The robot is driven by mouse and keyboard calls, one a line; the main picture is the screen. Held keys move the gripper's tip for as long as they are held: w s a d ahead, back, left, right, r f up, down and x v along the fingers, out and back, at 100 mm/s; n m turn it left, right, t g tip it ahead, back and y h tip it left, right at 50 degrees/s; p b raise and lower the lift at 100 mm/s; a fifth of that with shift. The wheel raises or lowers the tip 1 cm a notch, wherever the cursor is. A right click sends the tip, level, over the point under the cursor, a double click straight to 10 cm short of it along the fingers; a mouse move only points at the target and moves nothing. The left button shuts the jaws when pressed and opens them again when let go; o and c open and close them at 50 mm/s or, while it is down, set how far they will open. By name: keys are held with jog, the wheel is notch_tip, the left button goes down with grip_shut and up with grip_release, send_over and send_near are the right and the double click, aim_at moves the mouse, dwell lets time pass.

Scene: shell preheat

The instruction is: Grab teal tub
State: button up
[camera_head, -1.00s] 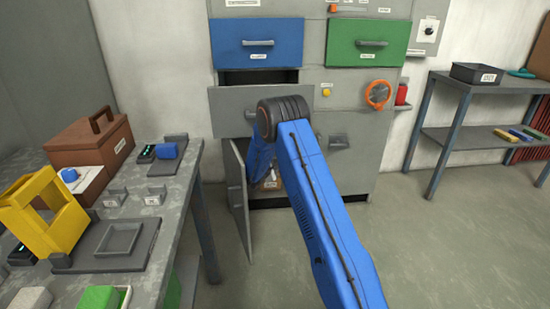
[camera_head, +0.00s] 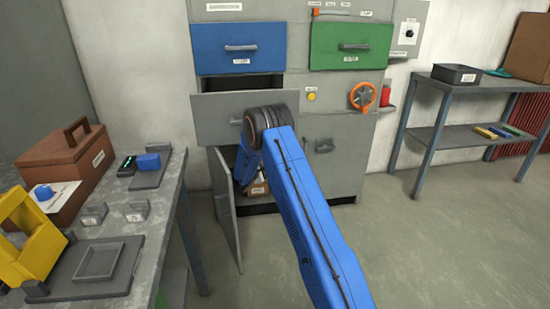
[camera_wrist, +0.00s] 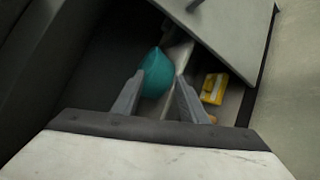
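The teal tub (camera_wrist: 157,72) shows in the wrist view, just beyond and partly between the fingertips of my gripper (camera_wrist: 160,80). My gripper's fingers are spread apart. The left fingertip overlaps the tub's edge in the picture; contact cannot be told. A pale strip shows between the tub and the right finger. In the head view my blue arm reaches toward the open lower compartment of the grey cabinet (camera_head: 290,95), and hides my gripper and the tub.
A yellow item (camera_wrist: 214,88) lies right of my gripper. The compartment's door (camera_head: 226,205) stands open. A grey drawer (camera_head: 215,118) is pulled out above. A workbench (camera_head: 155,205) stands left, a shelf table (camera_head: 440,95) right. The floor right of my arm is clear.

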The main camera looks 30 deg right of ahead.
jog(key=x, duration=1.4)
jog(key=shift+a, duration=0.1)
